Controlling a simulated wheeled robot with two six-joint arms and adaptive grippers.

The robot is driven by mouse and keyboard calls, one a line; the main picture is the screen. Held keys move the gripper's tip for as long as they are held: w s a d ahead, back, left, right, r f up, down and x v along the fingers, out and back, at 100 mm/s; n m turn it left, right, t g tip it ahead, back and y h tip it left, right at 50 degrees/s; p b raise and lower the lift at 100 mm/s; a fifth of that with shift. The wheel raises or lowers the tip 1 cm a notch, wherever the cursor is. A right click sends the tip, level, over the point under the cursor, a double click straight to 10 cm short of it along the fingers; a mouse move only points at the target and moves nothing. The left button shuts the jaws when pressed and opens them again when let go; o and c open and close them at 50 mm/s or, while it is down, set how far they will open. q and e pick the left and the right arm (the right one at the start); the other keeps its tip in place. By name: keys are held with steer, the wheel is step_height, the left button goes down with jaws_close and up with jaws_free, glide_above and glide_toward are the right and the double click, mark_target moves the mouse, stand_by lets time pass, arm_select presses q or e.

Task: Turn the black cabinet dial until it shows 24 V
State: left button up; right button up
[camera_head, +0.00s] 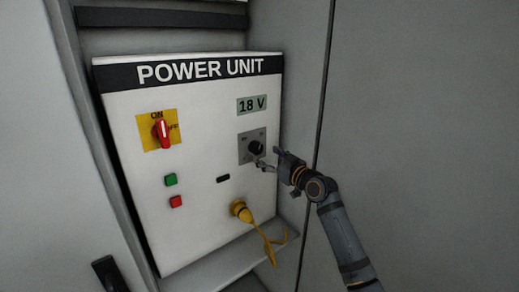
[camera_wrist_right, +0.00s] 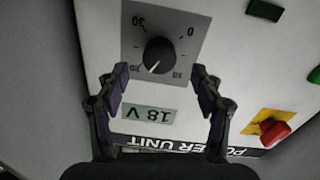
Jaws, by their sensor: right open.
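The black dial (camera_head: 256,148) sits on a grey scale plate (camera_head: 244,142) on the white power unit panel (camera_head: 200,230). The display (camera_head: 251,105) above it reads 18 V. My right gripper (camera_head: 268,158) is open just in front of the dial, coming from the lower right. In the right wrist view the dial (camera_wrist_right: 159,55) lies beyond and between the two open fingertips (camera_wrist_right: 160,75). The fingers do not visibly touch the dial. My left gripper is not in view.
A red rotary switch (camera_head: 162,132) on a yellow plate stands at upper left of the panel. Green (camera_head: 171,180) and red (camera_head: 176,201) buttons are below it. A yellow plug cap (camera_head: 241,211) with a strap hangs below the dial. A grey cabinet wall (camera_head: 420,90) is at right.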

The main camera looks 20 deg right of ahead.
mark_target(259, 150)
steer(key=p+x, duration=0.1)
steer(key=x, duration=0.3)
steer(key=shift+w+a+r, duration=0.1)
steer(key=shift+w, duration=0.35)
steer(key=shift+s, duration=0.15)
steer(key=shift+c, duration=1.7)
steer(key=c, duration=0.8)
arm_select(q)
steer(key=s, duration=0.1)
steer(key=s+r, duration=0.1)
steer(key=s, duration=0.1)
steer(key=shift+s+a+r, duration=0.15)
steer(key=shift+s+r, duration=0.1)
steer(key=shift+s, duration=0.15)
